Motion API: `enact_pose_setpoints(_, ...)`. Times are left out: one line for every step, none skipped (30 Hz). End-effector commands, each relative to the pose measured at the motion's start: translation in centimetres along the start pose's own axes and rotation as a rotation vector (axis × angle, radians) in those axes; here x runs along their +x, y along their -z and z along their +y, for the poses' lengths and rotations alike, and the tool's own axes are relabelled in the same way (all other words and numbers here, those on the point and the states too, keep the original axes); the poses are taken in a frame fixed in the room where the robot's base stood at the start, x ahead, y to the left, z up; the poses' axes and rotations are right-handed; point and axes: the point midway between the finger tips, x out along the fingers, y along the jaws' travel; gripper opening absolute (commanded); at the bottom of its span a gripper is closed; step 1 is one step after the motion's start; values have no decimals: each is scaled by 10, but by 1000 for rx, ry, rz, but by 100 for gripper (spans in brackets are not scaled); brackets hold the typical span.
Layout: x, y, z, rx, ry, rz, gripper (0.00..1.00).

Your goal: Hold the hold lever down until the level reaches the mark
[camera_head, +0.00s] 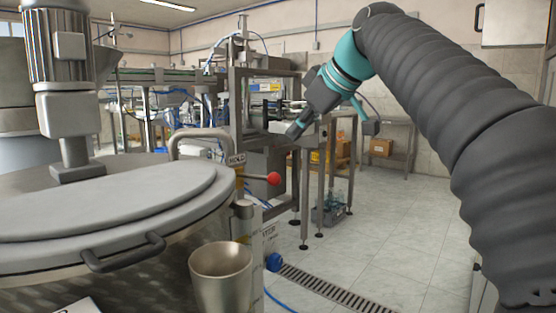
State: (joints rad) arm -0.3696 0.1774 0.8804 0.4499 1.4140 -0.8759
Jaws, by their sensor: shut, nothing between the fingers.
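The hold lever (272,179) has a red ball knob and sticks out to the right beside a small sign reading HOLD (236,160). It sits above a grey post at the right side of the big metal vessel (110,215). A metal cup (221,276) stands below and to the left of the lever; its inside is only partly seen, and I cannot make out a level or a mark. My gripper (292,132) is shut and empty, up and to the right of the red knob and apart from it.
The vessel carries a motor (57,60) and a lid with a dark handle (123,252). A metal machine frame (240,110) stands behind my gripper. A floor drain (325,290) and open tiled floor lie at right. A blue hose lies near the cup.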

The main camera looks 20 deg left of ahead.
Motion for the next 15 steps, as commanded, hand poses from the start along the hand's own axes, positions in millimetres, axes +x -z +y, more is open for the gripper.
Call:
enact_pose_setpoints(3, 11, 0, -34, 13, 14, 0)
enact_pose_setpoints(3, 16, 0, -51, 18, 21, 0)
enact_pose_setpoints(5, 21, -1, -70, 24, 28, 0)
enact_pose_setpoints(5, 24, -1, -82, 27, 33, 0)
enact_pose_setpoints(5, 26, -2, -90, 30, 36, 0)
enact_pose_setpoints(5, 28, -2, -98, 33, 39, 0)
enact_pose_setpoints(6, 29, -2, -102, 34, 41, 0)
enact_pose_setpoints(6, 29, -2, -104, 35, 42, 0)
enact_pose_setpoints(6, 30, -2, -106, 35, 42, 0)
enact_pose_setpoints(6, 30, -2, -106, 35, 43, 0)
enact_pose_setpoints(6, 29, -2, -106, 35, 42, 0)
enact_pose_setpoints(6, 29, -2, -106, 34, 42, 0)
enact_pose_setpoints(6, 29, -2, -105, 34, 42, 0)
enact_pose_setpoints(5, 29, -2, -105, 34, 42, 0)
enact_pose_setpoints(5, 29, -2, -105, 34, 42, 0)
